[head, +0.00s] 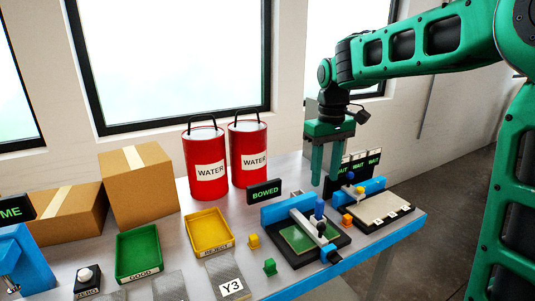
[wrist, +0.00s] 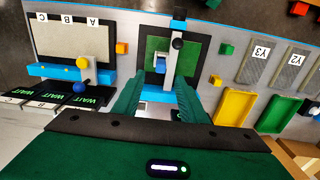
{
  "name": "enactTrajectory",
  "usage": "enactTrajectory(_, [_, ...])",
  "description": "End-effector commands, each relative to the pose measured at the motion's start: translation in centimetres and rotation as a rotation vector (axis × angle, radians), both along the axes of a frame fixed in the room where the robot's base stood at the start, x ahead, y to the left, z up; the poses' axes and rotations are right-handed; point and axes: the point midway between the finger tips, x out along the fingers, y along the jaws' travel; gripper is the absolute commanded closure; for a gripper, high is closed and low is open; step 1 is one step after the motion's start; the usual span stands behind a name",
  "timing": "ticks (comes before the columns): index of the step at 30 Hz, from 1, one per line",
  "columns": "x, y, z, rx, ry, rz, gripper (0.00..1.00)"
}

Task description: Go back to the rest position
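My gripper (head: 325,180) is raised above the back right part of the bench, fingers pointing down. Its two green fingers are apart with nothing between them; in the wrist view they also stand apart (wrist: 160,100). Below and left of it in the head view is a black fixture (head: 318,258) with a green plate (head: 297,238), a blue block and a black-knobbed lever. The gripper is clear of this fixture. The lever and plate also show beyond the fingers in the wrist view.
A "BOWED" display (head: 264,192) stands behind the fixture. Right of it are a pale A-B-C panel (head: 382,210) and "WAIT" displays (wrist: 88,97). Two red water cans (head: 205,168), a yellow reject tray (head: 208,231), a green good tray (head: 138,252) and cardboard boxes (head: 137,185) stand left.

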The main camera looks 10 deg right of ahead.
Motion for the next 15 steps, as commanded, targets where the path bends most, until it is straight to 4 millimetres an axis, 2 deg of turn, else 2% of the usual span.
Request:
enactTrajectory(2, [-1.2,-1.3,0.0,-0.006,-0.001,-0.039,0.61])
enactTrajectory(5, [-4.1,-4.1,-0.2,-0.017,-0.003,-0.132,0.61])
enactTrajectory(9, [-10.3,-8.8,-1.2,-0.030,-0.007,-0.316,0.61])
enactTrajectory(15, [-20.1,-13.5,-3.9,-0.026,-0.005,-0.580,0.61])
